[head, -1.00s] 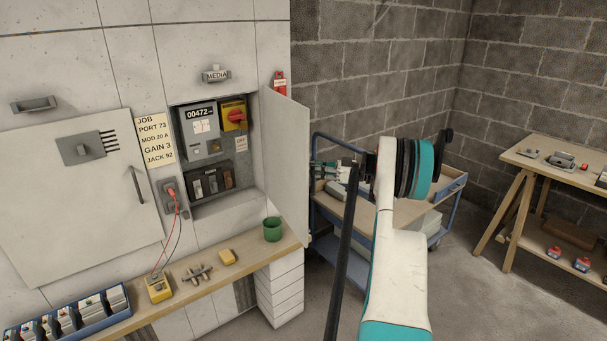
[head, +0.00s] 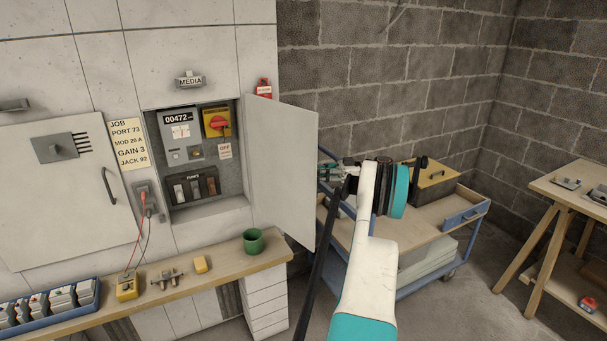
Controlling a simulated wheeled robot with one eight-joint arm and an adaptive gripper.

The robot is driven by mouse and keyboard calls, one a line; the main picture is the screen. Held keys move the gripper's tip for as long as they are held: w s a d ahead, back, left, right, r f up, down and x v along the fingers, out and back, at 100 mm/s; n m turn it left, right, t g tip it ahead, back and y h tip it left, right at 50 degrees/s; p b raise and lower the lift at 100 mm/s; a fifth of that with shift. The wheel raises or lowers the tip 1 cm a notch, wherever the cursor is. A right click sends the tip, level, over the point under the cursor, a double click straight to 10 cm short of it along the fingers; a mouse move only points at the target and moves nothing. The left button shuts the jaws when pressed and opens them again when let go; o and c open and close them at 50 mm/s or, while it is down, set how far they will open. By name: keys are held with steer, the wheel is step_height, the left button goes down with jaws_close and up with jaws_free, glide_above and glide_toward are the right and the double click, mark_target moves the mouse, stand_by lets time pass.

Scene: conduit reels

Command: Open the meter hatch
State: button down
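The meter hatch (head: 285,170) is a plain pale door hinged on the right side of the wall recess (head: 208,212). It stands swung wide out to the right. The meter (head: 180,130), reading 00472, shows inside with a red-and-yellow switch (head: 217,121) and a row of fuses (head: 191,188). My gripper (head: 328,172) is just right of the hatch's free edge, at the end of my white and teal arm. It is small and dark against the cart, so its finger opening and any contact with the hatch are unclear.
A blue cart (head: 462,216) with a toolbox (head: 433,184) stands behind my arm. A wooden workbench (head: 555,190) is at right; floor shows between them.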

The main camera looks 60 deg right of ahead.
steer(key=shift+d+r, duration=0.15)
steer(key=shift+r, duration=0.05)
steer(key=c, duration=1.7)
jaws_free()
